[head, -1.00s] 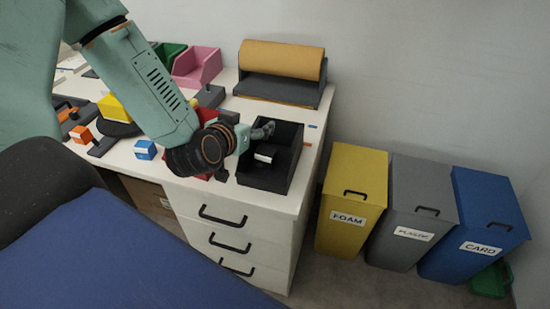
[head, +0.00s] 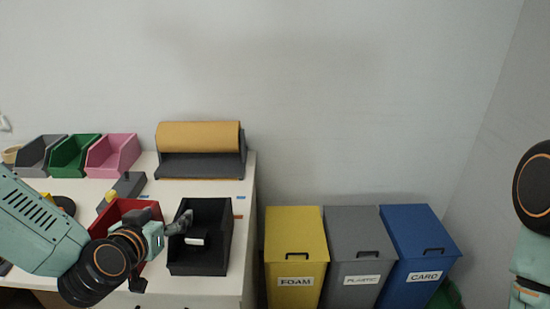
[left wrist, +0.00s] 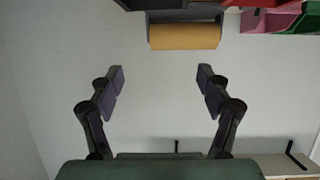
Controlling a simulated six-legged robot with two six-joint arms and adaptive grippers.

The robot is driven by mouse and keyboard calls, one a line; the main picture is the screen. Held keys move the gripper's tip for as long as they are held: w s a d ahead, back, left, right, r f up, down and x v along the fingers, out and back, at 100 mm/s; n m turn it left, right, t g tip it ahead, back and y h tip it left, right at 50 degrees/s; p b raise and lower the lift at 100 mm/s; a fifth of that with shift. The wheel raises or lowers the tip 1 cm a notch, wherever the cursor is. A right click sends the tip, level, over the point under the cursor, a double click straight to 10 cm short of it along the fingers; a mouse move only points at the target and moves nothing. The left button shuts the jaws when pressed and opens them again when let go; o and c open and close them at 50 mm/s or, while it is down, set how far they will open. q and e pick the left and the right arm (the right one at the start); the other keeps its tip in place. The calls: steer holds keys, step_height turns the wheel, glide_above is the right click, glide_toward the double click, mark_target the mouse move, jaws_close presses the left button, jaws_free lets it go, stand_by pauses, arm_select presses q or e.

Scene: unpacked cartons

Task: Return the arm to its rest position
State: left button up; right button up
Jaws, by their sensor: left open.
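My left arm comes in from the left in the head view, with its green link and dark wrist. My left gripper (head: 178,222) shows at the left edge of the black bin (head: 215,268), overlapping it in the picture. In the left wrist view my left gripper (left wrist: 160,82) has its two dark fingers wide apart with nothing between them. A dark item with a white label (head: 196,240) lies inside the black bin. Part of my right arm shows at the right edge of the head view; its gripper is out of the picture.
A red bin (head: 150,272) stands beside the black bin, partly behind my wrist. A brown paper roll (head: 198,136) stands at the back. Pink (head: 112,155), green (head: 75,155) and grey bins line the back left. Foam (head: 295,250), plastic (head: 358,255) and card (head: 418,250) bins stand right of the table.

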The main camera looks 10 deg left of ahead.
arm_select(q)
steer(key=r+p+x, duration=0.1)
steer(key=x, duration=1)
steer(key=shift+w, duration=0.35)
steer(key=shift+w+a+f, duration=0.1)
steer(key=shift+f, duration=0.15)
